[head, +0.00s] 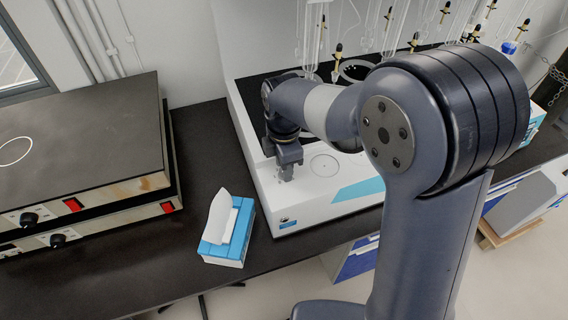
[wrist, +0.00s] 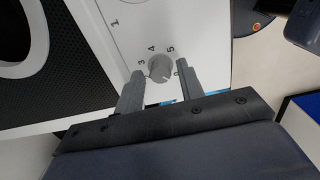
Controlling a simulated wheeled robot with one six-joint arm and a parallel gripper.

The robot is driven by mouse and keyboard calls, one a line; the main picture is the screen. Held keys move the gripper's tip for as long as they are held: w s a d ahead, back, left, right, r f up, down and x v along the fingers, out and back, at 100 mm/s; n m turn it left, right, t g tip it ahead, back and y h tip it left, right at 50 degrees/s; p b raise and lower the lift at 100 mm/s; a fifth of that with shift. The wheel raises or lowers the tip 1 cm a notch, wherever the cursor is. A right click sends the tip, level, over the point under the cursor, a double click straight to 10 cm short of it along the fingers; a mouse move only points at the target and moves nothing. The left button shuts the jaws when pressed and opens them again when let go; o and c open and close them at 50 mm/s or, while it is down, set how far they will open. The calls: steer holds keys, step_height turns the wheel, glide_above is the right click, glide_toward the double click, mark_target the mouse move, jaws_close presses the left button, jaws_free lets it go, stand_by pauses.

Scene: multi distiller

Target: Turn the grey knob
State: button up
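The grey knob (wrist: 160,68) is a small round dial on the white front panel of the distiller (head: 335,190), with printed numbers around it in the wrist view. My gripper (wrist: 160,82) has its two grey fingers apart, one on each side of the knob. The fingers look close to the knob, with a gap showing on both sides. In the head view my gripper (head: 286,172) is over the left end of the distiller's white panel, and the knob is hidden there.
A blue tissue box (head: 226,245) with a tissue sticking up stands on the black bench (head: 206,160) left of the distiller. A hotplate unit (head: 85,135) with black knobs and red switches sits farther left. Glassware (head: 345,25) rises behind my arm.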

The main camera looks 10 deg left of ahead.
steer(key=shift+o, duration=0.5)
steer(key=shift+r, duration=0.1)
step_height(320, 180, up, 11)
steer(key=shift+f+b, duration=0.2)
steer(key=shift+b, duration=0.1)
step_height(320, 180, down, 11)
steer(key=shift+r+p, duration=0.1)
steer(key=shift+p, duration=0.25)
stand_by(0.6)
